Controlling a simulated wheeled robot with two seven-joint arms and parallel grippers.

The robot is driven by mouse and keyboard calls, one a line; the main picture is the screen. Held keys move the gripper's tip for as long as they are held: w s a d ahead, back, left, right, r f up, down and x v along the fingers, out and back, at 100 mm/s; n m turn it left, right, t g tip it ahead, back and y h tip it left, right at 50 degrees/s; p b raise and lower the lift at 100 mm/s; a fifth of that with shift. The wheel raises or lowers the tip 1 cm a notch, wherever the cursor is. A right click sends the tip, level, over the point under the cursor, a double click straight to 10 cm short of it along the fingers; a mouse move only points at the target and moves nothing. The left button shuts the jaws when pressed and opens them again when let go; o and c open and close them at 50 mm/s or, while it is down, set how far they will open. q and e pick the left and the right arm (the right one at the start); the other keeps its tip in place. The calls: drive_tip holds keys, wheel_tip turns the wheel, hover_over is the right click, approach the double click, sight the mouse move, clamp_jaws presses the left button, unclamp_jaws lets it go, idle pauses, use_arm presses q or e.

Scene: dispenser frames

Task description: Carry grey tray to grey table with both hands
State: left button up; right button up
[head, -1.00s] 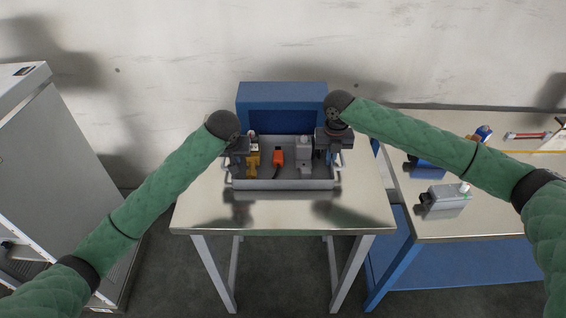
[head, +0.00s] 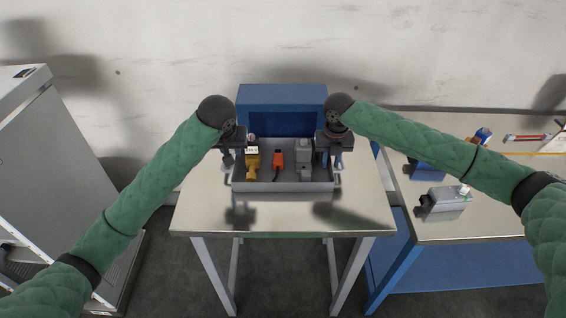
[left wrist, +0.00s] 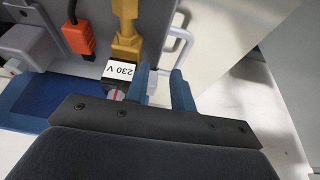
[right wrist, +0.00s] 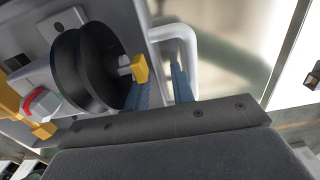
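The grey tray (head: 283,187) sits on the metal-topped table with grey legs (head: 290,218), in the middle of the head view. It holds a yellow part (head: 252,164), an orange part (head: 278,159) and a grey part (head: 304,160). My left gripper (head: 228,161) is at the tray's left end. In the left wrist view its blue fingers (left wrist: 162,82) are apart, near the tray's pale handle (left wrist: 184,38). My right gripper (head: 332,160) is at the right end. In the right wrist view its fingers (right wrist: 160,80) are apart beside the other handle (right wrist: 188,45).
A blue box-like block (head: 282,98) stands behind the tray. A second table with blue legs (head: 480,225) adjoins on the right, bearing a grey device (head: 446,198) and other items. A grey cabinet (head: 45,170) stands at the left. The tabletop in front of the tray is clear.

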drive_tip(key=shift+r, duration=0.1)
use_arm(q)
drive_tip(key=v, duration=0.4)
drive_tip(key=shift+s+r, duration=0.1)
drive_tip(key=shift+r, duration=0.15)
use_arm(e)
wheel_tip(320, 180, up, 12)
use_arm(q)
drive_tip(key=shift+s+f, duration=0.1)
use_arm(e)
drive_tip(key=shift+f, duration=0.25)
